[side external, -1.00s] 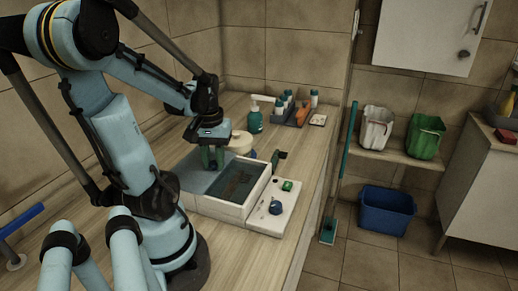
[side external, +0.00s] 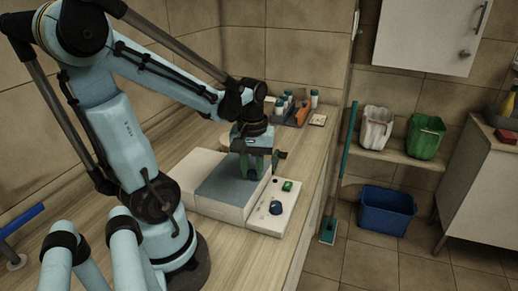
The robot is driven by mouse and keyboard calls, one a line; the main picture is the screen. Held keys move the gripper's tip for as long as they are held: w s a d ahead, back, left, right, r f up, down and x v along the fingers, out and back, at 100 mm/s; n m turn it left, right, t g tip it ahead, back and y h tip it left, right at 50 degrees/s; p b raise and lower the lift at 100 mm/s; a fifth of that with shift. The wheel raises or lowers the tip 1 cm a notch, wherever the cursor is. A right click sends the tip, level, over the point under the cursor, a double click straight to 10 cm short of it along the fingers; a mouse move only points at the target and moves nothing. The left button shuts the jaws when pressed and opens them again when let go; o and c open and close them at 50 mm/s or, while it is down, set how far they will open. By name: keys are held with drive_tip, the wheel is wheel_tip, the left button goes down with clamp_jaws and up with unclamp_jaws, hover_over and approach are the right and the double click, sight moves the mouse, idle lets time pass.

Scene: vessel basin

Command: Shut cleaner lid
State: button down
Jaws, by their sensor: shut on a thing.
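The cleaner is a white box (side external: 222,210) on the wooden counter, with a control panel (side external: 268,215) on its right side carrying a dark blue knob and a green button. Its flat blue-grey lid (side external: 222,182) lies across the top, and no open basin shows. My gripper (side external: 258,172), with green fingers, is low over the lid's right end and shut on the lid. The exact grip point is hidden between the fingers and the gripper body.
A small green-and-dark fitting (side external: 280,155) stands close to the right of my gripper. Behind are bottles and an orange item in a dark caddy (side external: 296,113). The counter (side external: 312,170) is clear along its right edge.

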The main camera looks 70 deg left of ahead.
drive_tip(key=shift+w+d, duration=0.15)
drive_tip(key=shift+w, duration=0.1)
drive_tip(key=c, duration=0.9)
unclamp_jaws()
drive_tip(key=shift+s, duration=0.1)
wheel_tip(320, 180, up, 12)
drive_tip(key=w+d+f+m+t, duration=0.2)
drive_tip(key=d+f+m+t, duration=0.1)
drive_tip(key=d+m, duration=0.3)
drive_tip(key=w+d+f+m+t, duration=0.3)
drive_tip(key=d+m+t, duration=0.1)
drive_tip(key=d+m, duration=0.2)
drive_tip(key=shift+w, duration=0.35)
